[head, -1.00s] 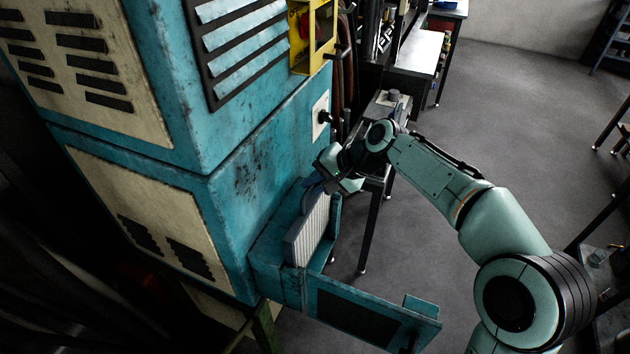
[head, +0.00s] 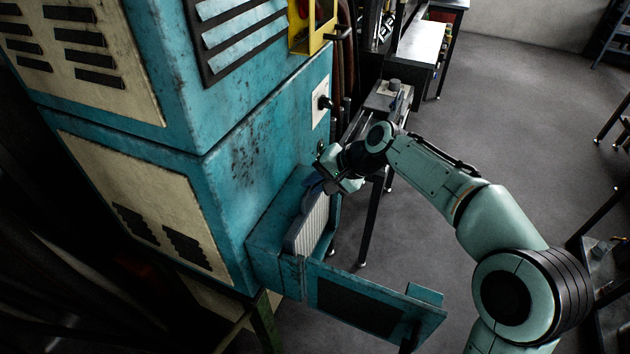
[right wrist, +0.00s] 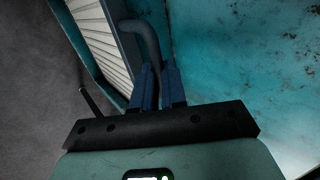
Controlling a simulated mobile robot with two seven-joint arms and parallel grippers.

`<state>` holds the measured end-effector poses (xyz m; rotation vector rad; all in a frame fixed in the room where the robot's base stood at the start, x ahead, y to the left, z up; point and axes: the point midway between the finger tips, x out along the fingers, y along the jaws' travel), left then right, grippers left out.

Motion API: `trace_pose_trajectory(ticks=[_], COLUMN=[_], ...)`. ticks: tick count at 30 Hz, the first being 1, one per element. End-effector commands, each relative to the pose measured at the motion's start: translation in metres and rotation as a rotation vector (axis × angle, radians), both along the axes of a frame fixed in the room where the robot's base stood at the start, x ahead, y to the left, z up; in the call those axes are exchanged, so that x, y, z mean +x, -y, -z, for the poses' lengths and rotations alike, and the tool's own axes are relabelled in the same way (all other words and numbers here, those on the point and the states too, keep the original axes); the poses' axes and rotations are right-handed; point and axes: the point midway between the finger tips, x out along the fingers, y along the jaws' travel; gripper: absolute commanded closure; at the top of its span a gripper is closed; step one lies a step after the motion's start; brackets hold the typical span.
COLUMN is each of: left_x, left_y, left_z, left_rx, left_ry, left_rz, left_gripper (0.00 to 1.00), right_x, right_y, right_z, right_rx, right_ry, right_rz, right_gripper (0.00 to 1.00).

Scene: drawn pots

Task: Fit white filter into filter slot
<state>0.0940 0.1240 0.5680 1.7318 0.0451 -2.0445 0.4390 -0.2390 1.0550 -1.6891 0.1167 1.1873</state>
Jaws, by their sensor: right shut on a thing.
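The white filter (head: 313,226) is a pleated panel in a grey frame. It stands on edge partly inside the filter slot, an open teal housing (head: 264,256) on the side of the machine. Its upper part shows above the housing walls, and its lower edge is hidden. My right gripper (head: 326,182) is at the filter's top. In the right wrist view, my right gripper (right wrist: 159,88) is shut on the curved dark handle (right wrist: 146,36) of the filter, whose white pleats (right wrist: 100,36) show at upper left. My left gripper is not in view.
The housing's door (head: 358,302) hangs open toward the lower right. The teal machine (head: 250,180) rises close beside the gripper, with a black knob (head: 325,102) above. A metal bench (head: 385,97) stands behind my right arm.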

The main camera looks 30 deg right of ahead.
Motion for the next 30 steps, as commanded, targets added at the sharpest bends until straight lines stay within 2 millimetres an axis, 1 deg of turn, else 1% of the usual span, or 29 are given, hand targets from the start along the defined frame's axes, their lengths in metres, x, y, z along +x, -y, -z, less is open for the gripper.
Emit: trace_pose_trajectory(ticks=[5, 10, 30], left_x=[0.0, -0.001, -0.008], left_y=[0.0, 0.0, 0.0], left_z=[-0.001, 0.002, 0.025], left_rx=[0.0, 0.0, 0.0], left_ry=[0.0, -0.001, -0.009], left_rz=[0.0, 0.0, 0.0], left_gripper=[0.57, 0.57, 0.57], right_x=[0.0, 0.0, 0.0], right_y=[0.0, 0.0, 0.0], right_z=[-0.001, 0.002, 0.035], right_rx=[0.0, 0.0, -0.001], right_ry=[0.002, 0.001, 0.0], right_rz=[0.0, -0.001, -0.001], right_gripper=[1.0, 1.0, 1.0])
